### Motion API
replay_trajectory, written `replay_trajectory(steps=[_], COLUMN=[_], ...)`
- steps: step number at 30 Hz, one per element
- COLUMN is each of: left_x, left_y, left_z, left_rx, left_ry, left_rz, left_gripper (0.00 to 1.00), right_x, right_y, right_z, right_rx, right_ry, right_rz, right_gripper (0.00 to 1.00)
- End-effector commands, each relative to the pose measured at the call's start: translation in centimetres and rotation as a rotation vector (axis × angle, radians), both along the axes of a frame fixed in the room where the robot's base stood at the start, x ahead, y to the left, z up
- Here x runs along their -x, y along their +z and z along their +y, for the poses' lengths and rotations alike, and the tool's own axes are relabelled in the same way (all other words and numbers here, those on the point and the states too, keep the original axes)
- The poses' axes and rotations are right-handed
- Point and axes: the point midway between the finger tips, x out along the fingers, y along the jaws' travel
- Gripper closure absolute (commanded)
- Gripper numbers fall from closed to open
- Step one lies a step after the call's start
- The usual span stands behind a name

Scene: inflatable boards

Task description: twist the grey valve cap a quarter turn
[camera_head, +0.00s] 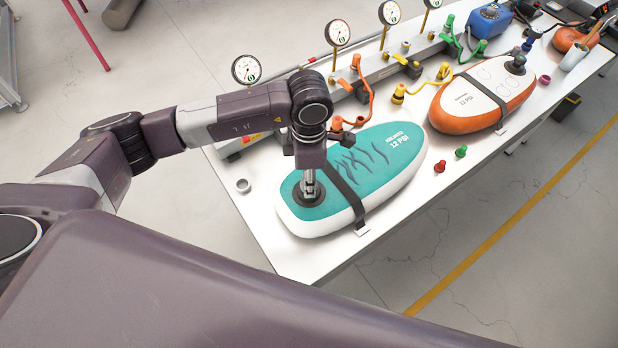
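The teal and white inflatable board (368,168) lies on the near end of the white table, under a dark strap. Its dark round valve seat (297,196) is near the board's near left end. My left gripper (310,192) points straight down over this seat, its fingertips at the valve. The fingers look close together, but whether they hold a cap is too small to tell. No grey cap shows clearly at the valve; the gripper covers that spot. My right gripper is not in view.
A grey manifold rail (385,70) with gauges, valves and coloured hoses runs behind the board. An orange and white board (483,98) lies farther right. A red cap (440,166) and a green cap (461,152) stand between the boards. The table's near corner is bare.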

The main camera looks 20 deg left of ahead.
Motion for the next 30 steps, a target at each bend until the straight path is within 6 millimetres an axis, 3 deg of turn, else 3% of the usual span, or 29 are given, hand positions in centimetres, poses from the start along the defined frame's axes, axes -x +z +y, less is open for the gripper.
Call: replay_trajectory(steps=[30], left_x=[-0.1], left_y=[-0.2], left_z=[0.0], left_rx=[-0.001], left_ry=[-0.396], left_rz=[-0.002], left_gripper=[0.93], right_x=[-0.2], right_y=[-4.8], right_z=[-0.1], right_rx=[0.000], right_ry=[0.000], right_rz=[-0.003], right_gripper=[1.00])
